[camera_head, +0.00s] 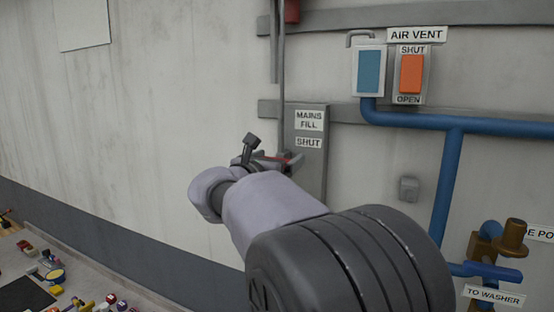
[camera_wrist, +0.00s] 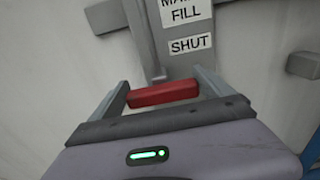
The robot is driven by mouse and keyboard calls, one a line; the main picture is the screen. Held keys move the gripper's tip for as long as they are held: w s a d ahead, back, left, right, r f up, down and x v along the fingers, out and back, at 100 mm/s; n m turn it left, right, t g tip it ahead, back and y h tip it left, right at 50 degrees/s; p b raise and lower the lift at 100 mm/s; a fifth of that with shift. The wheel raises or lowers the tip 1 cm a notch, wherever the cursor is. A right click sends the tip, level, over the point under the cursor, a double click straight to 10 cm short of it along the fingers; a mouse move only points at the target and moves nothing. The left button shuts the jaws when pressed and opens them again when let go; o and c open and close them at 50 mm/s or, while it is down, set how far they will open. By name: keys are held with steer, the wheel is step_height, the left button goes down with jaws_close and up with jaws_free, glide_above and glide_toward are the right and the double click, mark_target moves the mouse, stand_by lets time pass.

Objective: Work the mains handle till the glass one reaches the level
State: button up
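The mains fill plate (camera_head: 313,170) is a grey upright panel on the wall, labelled "MAINS FILL" with "SHUT" below. It also shows at the top of the wrist view (camera_wrist: 184,58). The mains handle is a red bar (camera_wrist: 163,93) lying crosswise in front of the plate's lower part. My gripper (camera_wrist: 166,88) has its fingers wide apart, one near each end of the red bar. Whether they touch it is unclear. In the head view my gripper (camera_head: 262,158) is at the plate's left side, and my arm hides much of the handle. I cannot make out a glass with a level.
An air vent switch (camera_head: 411,74) with an orange rocker, marked shut and open, is at upper right beside a blue-windowed box (camera_head: 369,71). Blue pipes (camera_head: 450,190) and a brass valve (camera_head: 513,236) stand at right. Small clutter (camera_head: 50,272) lies at lower left.

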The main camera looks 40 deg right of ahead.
steer(key=c, duration=0.5)
step_height(320, 180, down, 4)
steer(key=b, duration=0.3)
steer(key=shift+r, duration=0.2)
steer(key=shift+c, duration=0.2)
steer(key=o, duration=1.8)
steer(key=shift+a, duration=0.15)
steer(key=b+v, duration=0.3)
steer(key=v, duration=1.4)
steer(key=shift+s, duration=0.2)
